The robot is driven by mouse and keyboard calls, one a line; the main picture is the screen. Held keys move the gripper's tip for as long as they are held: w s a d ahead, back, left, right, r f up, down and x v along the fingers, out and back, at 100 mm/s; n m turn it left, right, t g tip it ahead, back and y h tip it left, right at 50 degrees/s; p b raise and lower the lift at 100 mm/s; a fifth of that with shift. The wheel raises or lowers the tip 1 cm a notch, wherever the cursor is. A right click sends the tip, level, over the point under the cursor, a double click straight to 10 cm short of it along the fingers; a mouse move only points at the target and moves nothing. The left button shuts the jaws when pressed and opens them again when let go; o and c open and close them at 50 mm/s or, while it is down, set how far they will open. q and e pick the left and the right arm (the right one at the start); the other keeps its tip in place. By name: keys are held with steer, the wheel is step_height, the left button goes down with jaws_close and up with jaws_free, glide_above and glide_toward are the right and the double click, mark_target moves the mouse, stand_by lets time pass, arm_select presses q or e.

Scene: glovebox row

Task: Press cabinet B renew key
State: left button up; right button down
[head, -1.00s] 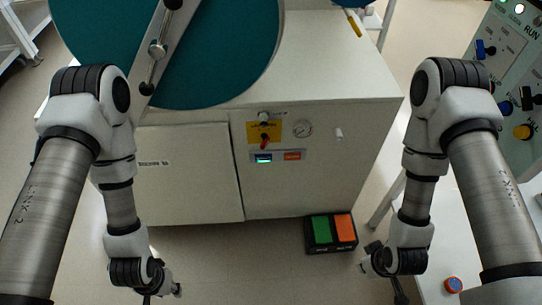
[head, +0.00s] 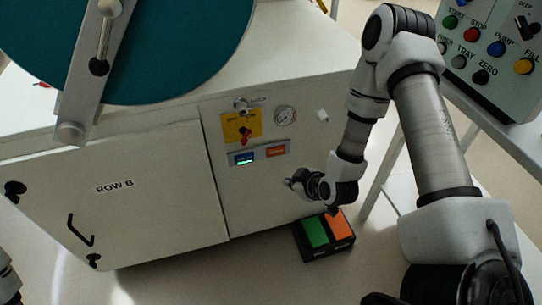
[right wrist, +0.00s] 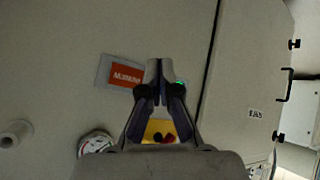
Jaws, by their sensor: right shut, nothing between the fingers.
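The cabinet (head: 160,195) marked ROW B stands in the middle of the head view. Its front carries a small grey panel with a lit display (head: 244,158) and an orange-red key (head: 276,152). In the right wrist view the orange-red key (right wrist: 127,76) lies left of the fingertips; its lettering is too blurred to read. My right gripper (head: 290,183) is shut and empty, below and right of the panel in the head view. In the right wrist view its fingers (right wrist: 159,68) hide most of the display. My left gripper is out of view.
A pedal box (head: 325,251) with green and orange pads stands on the floor. A control console (head: 490,60) is at upper right. A teal disc (head: 130,45) is at upper left.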

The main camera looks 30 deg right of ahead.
mark_target(276, 151)
steer(key=shift+a, duration=0.1)
steer(key=shift+w, duration=0.15)
steer(key=w+d+b, duration=0.1)
steer(key=w+d, duration=0.1)
steer(key=w, duration=0.6)
steer(key=shift+w+b, duration=0.15)
steer(key=shift+b, duration=0.15)
steer(key=shift+d, duration=0.1)
stand_by(0.9)
steer(key=shift+w+d, duration=0.1)
steer(key=shift+w, duration=0.3)
